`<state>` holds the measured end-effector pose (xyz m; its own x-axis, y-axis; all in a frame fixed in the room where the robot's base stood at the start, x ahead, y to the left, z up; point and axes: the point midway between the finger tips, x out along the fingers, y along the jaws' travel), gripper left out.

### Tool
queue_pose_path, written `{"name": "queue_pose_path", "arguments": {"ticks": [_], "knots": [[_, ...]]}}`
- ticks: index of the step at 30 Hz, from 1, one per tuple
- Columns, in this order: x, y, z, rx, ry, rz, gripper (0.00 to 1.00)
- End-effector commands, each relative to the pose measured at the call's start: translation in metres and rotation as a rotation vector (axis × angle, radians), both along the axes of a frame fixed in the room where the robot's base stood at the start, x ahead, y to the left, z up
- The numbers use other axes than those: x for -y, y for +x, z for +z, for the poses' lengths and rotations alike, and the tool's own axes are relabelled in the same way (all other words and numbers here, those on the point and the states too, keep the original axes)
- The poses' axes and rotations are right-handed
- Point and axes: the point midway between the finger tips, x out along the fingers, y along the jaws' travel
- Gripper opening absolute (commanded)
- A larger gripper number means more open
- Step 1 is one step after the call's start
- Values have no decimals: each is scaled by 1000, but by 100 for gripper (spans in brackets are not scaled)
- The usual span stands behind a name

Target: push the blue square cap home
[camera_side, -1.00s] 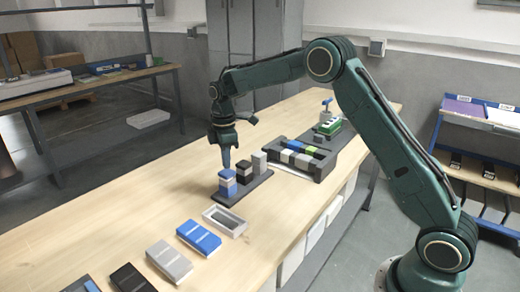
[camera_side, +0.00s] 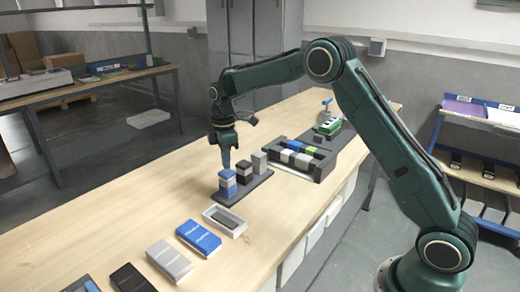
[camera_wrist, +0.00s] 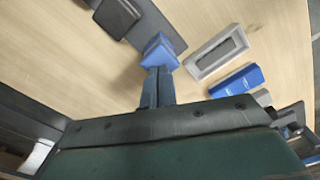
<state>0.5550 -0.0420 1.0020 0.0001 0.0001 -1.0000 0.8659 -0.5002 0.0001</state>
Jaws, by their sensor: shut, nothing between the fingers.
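The blue square cap (camera_side: 228,174) sits on top of the nearest column of a dark base board (camera_side: 208,195), with a pale band and more blue below it. The wrist view shows the cap (camera_wrist: 158,47) just beyond the fingertips. My gripper (camera_side: 227,164) points straight down, its shut fingers right over the cap. The fingers (camera_wrist: 158,72) are together and hold nothing. They look to be on or very near the cap's top; I cannot tell for sure that they touch. The fingertips hide part of the cap's top.
A black-capped column (camera_side: 244,172) and a grey one (camera_side: 259,162) stand behind on the same board. An open pale tray (camera_side: 225,222) and a blue box (camera_side: 198,237) lie in front. A dark rack (camera_side: 306,160) stands behind right. The bench is clear at left.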

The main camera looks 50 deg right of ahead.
Motion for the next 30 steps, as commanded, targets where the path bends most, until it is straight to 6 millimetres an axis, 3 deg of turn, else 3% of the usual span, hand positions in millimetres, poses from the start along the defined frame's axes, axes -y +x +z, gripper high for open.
{"name": "queue_pose_path", "arguments": {"ticks": [30], "knots": [[0,0,-15,-1,1,0,0]]}}
